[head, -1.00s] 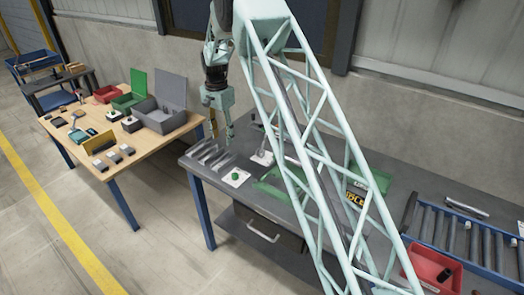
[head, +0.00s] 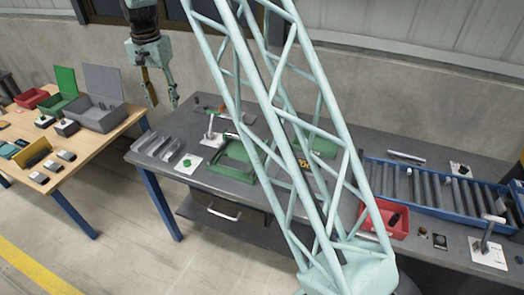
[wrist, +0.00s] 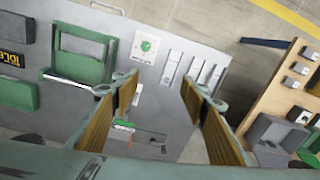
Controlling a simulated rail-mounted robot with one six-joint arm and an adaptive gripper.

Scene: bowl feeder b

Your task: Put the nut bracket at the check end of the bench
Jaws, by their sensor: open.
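Several slim grey metal pieces (head: 160,147) lie in a row at the left end of the grey bench (head: 175,124). They also show in the wrist view (wrist: 195,68). I cannot tell which one, if any, is the nut bracket. My gripper (head: 162,101) hangs above the left rear of the bench, pointing down. In the wrist view its two brown-padded fingers (wrist: 158,84) are spread apart with nothing held between them. A white plate with a green button (head: 189,162) sits right of the row. No label marking a check end is readable.
A green fixture (head: 240,168) and a white-based lever (head: 211,137) stand mid-bench. A red bin (head: 384,219) and a blue-framed roller track (head: 430,188) are to the right. A wooden table (head: 98,143) with bins stands left, across a gap. My lattice arm link hides part of the bench.

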